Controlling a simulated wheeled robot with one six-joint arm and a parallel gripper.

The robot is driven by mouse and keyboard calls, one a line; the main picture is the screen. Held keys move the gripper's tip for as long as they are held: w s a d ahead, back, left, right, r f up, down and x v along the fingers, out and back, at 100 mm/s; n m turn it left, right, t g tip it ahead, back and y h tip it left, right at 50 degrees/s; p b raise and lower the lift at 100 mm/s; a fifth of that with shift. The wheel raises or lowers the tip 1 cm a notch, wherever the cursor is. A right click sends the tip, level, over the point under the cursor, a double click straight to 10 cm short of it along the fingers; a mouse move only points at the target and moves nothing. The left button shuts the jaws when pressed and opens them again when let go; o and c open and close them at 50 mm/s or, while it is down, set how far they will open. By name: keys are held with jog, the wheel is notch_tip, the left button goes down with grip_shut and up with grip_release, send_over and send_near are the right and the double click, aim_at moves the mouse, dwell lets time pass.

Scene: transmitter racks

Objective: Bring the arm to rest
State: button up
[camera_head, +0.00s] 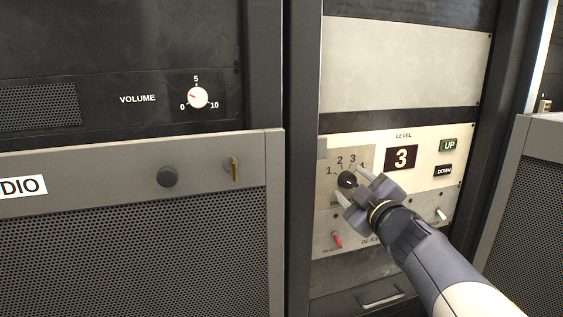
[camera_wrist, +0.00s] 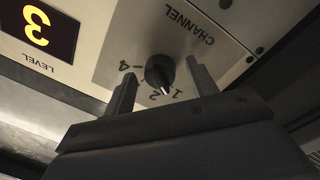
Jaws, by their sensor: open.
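My gripper (camera_head: 353,185) is open at the rack panel, with its fingers on either side of the dark round channel knob (camera_head: 347,180). In the wrist view the channel knob (camera_wrist: 158,71) sits between and just beyond the two fingertips (camera_wrist: 160,80). I cannot tell whether either finger touches it. The knob's white pointer is toward the 1 and 2 marks; one finger covers part of the scale. The level display (camera_head: 401,158) reads 3. My arm reaches in from the lower right.
UP (camera_head: 450,145) and DOWN (camera_head: 444,171) buttons are right of the display. A red-handled switch (camera_head: 337,240) and a pale switch (camera_head: 441,214) lie below, near my gripper. A drawer handle (camera_head: 380,297) is lower. At left are a volume knob (camera_head: 197,97) and a mesh-fronted cabinet (camera_head: 130,255).

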jog(key=shift+s, duration=0.1)
dwell(0.3)
jog(key=v, duration=1)
jog(key=x, duration=1)
jog(key=shift+w+a, duration=0.1)
jog(key=shift+w, duration=0.1)
jog(key=m+p, duration=0.2)
jog(key=m, duration=0.1)
jog(key=shift+s+r, duration=0.2)
jog(key=m+p, duration=0.3)
jog(key=m, duration=0.2)
jog(key=v, duration=1.1)
jog(key=shift+a+r, duration=0.1)
